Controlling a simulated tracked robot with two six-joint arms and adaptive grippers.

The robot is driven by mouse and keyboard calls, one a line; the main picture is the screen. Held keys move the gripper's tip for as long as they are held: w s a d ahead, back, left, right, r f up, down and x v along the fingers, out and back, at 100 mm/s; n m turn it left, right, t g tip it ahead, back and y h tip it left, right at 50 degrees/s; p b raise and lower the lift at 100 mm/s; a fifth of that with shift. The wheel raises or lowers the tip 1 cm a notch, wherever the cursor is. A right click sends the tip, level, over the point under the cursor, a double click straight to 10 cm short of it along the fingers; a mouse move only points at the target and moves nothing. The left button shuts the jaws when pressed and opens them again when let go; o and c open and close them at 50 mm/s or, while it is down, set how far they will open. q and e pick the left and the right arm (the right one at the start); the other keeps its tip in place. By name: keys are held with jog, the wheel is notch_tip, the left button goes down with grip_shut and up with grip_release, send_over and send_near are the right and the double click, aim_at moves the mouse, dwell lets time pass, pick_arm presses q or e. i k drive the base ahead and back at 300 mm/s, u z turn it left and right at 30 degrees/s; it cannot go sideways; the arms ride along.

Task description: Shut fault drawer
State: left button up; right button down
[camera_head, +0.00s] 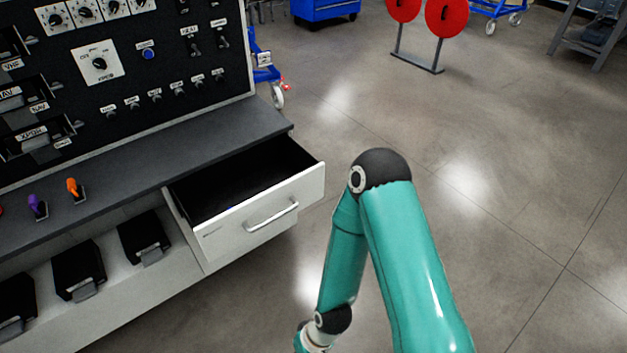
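The fault drawer (262,217) is pulled open from the right end of the panel desk. Its front is white with a silver bar handle (270,215), and its dark inside looks empty where I can see it. One teal arm of mine stands to the right of the drawer, bent at a black elbow, with its forearm pointing down. The arm's gripper is out of view below the bottom edge. My other arm and gripper are not in view. Nothing of mine visibly touches the drawer or its handle.
The control panel (120,75) with knobs and switches rises behind the desk top (130,165). Purple (37,205) and orange (73,187) levers stand at left. Black pedals (80,270) sit below. Red discs (446,15) on a stand are far back. The floor at right is clear.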

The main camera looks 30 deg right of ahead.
aim_at(268, 183)
jog(key=u, duration=0.05)
jog(key=i, duration=1)
jog(key=z, duration=0.05)
